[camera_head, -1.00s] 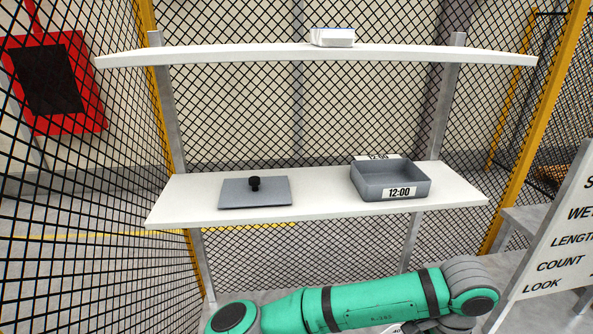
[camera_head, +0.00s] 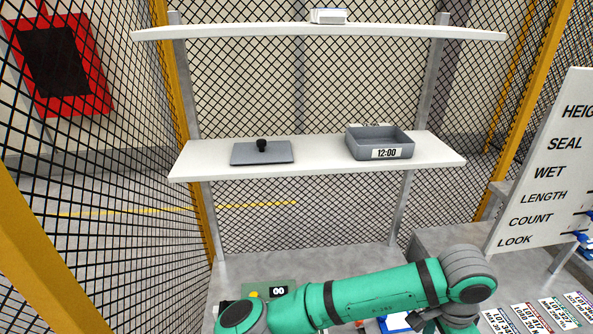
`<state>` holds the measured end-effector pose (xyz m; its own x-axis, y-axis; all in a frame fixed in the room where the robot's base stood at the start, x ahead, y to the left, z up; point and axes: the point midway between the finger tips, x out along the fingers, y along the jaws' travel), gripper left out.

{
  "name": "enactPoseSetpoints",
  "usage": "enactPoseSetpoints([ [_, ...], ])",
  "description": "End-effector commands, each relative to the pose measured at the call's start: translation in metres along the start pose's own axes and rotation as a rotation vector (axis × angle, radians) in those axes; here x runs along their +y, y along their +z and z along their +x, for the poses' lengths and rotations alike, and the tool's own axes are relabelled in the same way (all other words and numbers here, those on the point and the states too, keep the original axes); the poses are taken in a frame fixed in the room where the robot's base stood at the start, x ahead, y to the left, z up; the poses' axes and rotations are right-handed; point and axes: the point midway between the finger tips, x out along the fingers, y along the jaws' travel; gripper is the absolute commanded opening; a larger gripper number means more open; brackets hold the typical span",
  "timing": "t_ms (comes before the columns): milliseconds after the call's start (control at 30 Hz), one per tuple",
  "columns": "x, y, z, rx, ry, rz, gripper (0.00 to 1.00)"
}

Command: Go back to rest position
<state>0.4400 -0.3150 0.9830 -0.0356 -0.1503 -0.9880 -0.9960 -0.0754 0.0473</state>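My green arm (camera_head: 370,293) stretches across the bottom of the head view, in front of and below the shelves. My gripper (camera_head: 425,325) is partly in view as a dark shape at the bottom edge, under the grey wrist joint. Its fingertips are cut off or hidden, so its opening does not show. A blue and white thing (camera_head: 394,322) shows beside it; I cannot tell whether they touch.
The middle shelf (camera_head: 325,156) holds a grey lid (camera_head: 262,153) with a black knob and a grey bin (camera_head: 379,142) marked 12:00. A white box (camera_head: 328,16) sits on the upper shelf. A lettered board (camera_head: 545,170) and printed cards (camera_head: 520,318) are at right. Mesh fencing encloses the area.

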Motion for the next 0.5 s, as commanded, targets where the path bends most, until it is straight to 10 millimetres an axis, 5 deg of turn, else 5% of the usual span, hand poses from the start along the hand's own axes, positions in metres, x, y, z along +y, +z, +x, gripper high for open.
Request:
enactPoseSetpoints([
  [500,0.038,-0.094,0.004,0.497,0.144,-0.093,0.77],
])
